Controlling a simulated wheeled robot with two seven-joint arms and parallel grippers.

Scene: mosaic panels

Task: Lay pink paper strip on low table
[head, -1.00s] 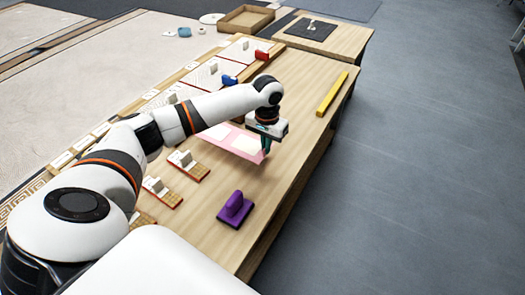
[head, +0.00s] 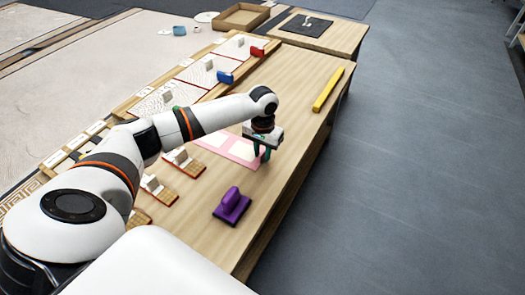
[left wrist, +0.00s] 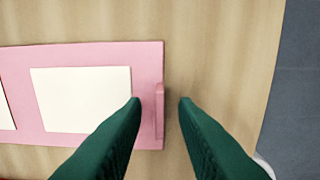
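The pink paper strip (head: 243,161) with pale rectangles on it lies on the wooden low table (head: 290,82). It looks flat there, and my left arm hides part of it in the head view. My left gripper (head: 262,156) points down at the strip's near right end. In the left wrist view, the strip (left wrist: 85,54) shows a small raised pink tab at its right end. The green fingers (left wrist: 162,100) are apart, one on each side of the tab, with visible gaps. My right gripper is not in view.
A purple handled block (head: 232,206) stands on the near table. A yellow bar (head: 328,90) lies along the right edge. Small tiled pieces (head: 158,190) and panels with red (head: 257,51) and blue (head: 225,77) blocks line the left side. The right-middle tabletop is clear.

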